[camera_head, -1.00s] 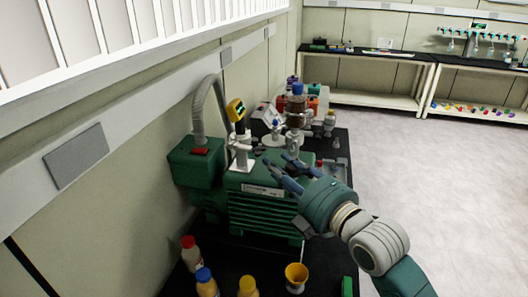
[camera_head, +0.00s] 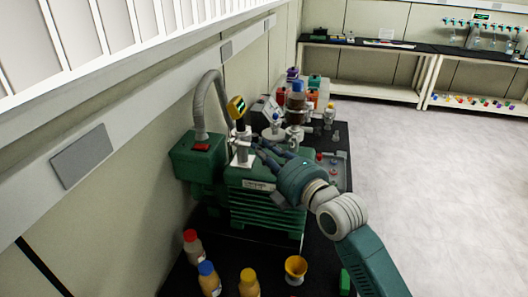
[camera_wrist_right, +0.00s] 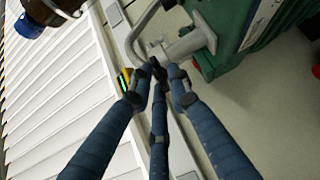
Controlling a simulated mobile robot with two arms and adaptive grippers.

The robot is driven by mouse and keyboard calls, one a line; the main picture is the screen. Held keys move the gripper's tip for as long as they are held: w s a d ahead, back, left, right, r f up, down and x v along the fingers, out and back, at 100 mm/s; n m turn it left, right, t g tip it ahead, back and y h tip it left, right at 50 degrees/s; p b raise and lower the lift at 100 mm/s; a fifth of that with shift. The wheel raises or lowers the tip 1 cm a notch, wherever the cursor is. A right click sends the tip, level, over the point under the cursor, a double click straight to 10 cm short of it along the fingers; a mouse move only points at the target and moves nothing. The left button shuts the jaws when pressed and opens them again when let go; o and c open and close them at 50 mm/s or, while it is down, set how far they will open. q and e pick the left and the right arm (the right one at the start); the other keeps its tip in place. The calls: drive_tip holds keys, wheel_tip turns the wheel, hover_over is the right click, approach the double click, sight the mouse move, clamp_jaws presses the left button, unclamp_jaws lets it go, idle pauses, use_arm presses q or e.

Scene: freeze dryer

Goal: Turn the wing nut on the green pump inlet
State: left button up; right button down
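The green pump (camera_head: 262,205) stands on the black bench by the wall. Its pale metal inlet fitting (camera_head: 241,152) rises from the top; the same fitting shows in the wrist view (camera_wrist_right: 190,44). The wing nut is too small to make out clearly. My right gripper (camera_head: 262,152) is just right of the inlet, its blue fingers pointing at it. In the right wrist view, the fingers are apart with nothing visible between them, their tips (camera_wrist_right: 158,76) near the fitting. I cannot tell whether they touch it. My left gripper is not in view.
A yellow gauge (camera_head: 236,107) stands above the inlet, with a grey hose (camera_head: 205,98) arching left. Glassware and a brown bottle (camera_head: 296,105) stand behind. Capped bottles (camera_head: 208,279) and a yellow funnel (camera_head: 296,268) stand in front. Open floor lies to the right.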

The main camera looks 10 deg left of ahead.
drive_tip(key=m+g+p, duration=0.2)
drive_tip(key=p, duration=0.1)
drive_tip(key=m+g+h+p, duration=0.1)
drive_tip(key=m+g+p, duration=0.1)
drive_tip(key=p, duration=0.2)
drive_tip(key=shift+d+m+h, duration=0.1)
drive_tip(key=shift+m+h, duration=0.2)
drive_tip(key=shift+m, duration=0.1)
idle(0.3)
drive_tip(key=shift+f, duration=0.15)
drive_tip(key=c, duration=1.8)
unclamp_jaws()
drive_tip(key=shift+o, duration=0.6)
drive_tip(key=shift+w+r, duration=0.1)
drive_tip(key=shift+r, duration=0.1)
drive_tip(key=v, duration=1.2)
